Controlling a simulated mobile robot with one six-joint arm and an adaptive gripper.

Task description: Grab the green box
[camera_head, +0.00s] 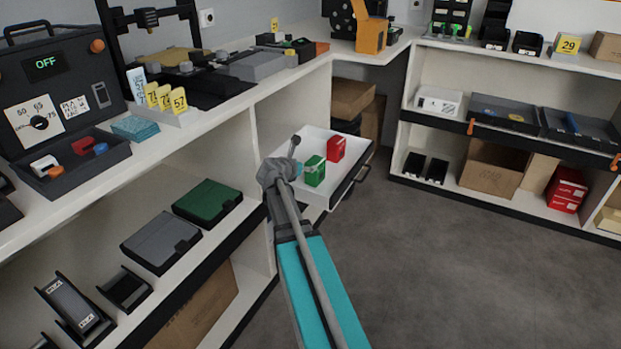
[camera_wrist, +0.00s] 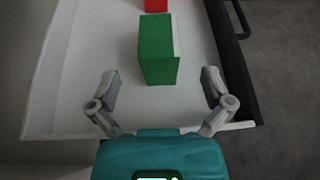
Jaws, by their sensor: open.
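The green box (camera_head: 315,171) stands in a white pulled-out drawer (camera_head: 336,196) in the head view, in front of a red box (camera_head: 336,148). In the wrist view the green box (camera_wrist: 157,48) is ahead of my gripper (camera_wrist: 160,90), roughly centred between its two fingers. The fingers are spread apart and do not touch the box. The red box (camera_wrist: 156,5) shows only partly at the top of the wrist view. In the head view my arm reaches to the drawer's near side and my fingers are mostly hidden.
The drawer's walls and its dark front edge with a handle (camera_head: 354,182) border the boxes. Shelves with dark and green cases (camera_head: 207,202) are at the left. A counter with devices runs above the drawer. Grey floor at the right is clear.

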